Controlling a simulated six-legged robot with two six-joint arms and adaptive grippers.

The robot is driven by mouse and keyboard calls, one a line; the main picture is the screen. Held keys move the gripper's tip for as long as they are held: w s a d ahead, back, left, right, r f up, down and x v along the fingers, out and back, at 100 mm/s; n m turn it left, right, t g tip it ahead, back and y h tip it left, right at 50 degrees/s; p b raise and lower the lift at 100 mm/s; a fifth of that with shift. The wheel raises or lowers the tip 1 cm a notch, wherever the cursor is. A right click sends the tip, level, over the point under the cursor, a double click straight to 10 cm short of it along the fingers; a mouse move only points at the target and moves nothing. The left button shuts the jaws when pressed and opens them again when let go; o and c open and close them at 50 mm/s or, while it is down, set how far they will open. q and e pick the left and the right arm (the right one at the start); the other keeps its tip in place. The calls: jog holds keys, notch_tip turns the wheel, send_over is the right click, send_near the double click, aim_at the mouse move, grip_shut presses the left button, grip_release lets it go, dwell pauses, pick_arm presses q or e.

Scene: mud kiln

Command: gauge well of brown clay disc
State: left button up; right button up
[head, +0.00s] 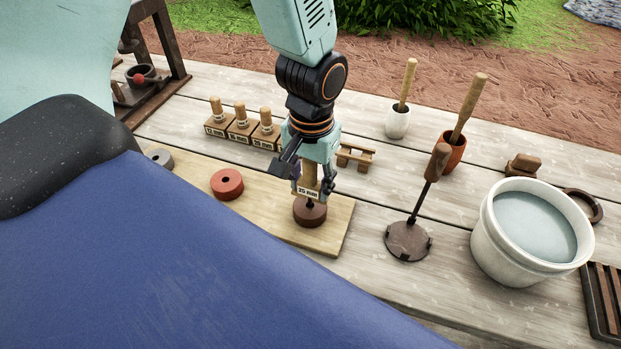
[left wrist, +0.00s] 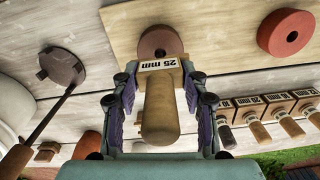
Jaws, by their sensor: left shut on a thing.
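The brown clay disc (head: 309,214) lies on the pale wooden board (head: 262,221) near its right end; it also shows in the left wrist view (left wrist: 160,42). My left gripper (head: 312,178) is shut on the wooden handle of a gauge labelled 25 mm (head: 308,191). The gauge handle (left wrist: 160,115) stands roughly upright over the disc, between the fingers. Its dark lower end meets the middle of the disc; I cannot tell how deep it sits in the well. A red disc (head: 227,183) and a grey disc (head: 160,158) lie farther left on the board. My right gripper is not in view.
To the right are a handled dark round tool (head: 408,241), a white cup (head: 397,122), a terracotta cup (head: 453,153) and a white water bucket (head: 490,250).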

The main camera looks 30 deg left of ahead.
pick_arm(q)
jog(key=shift+a+p, duration=0.1)
jog(key=shift+p, duration=0.25)
dwell(0.6)
jog(key=shift+f+b, duration=0.65)
jog(key=shift+f, duration=0.8)
dwell(1.4)
jog(key=o, duration=1.1)
notch_tip(320, 180, up, 12)
jog(key=shift+r, duration=0.1)
dwell(0.4)
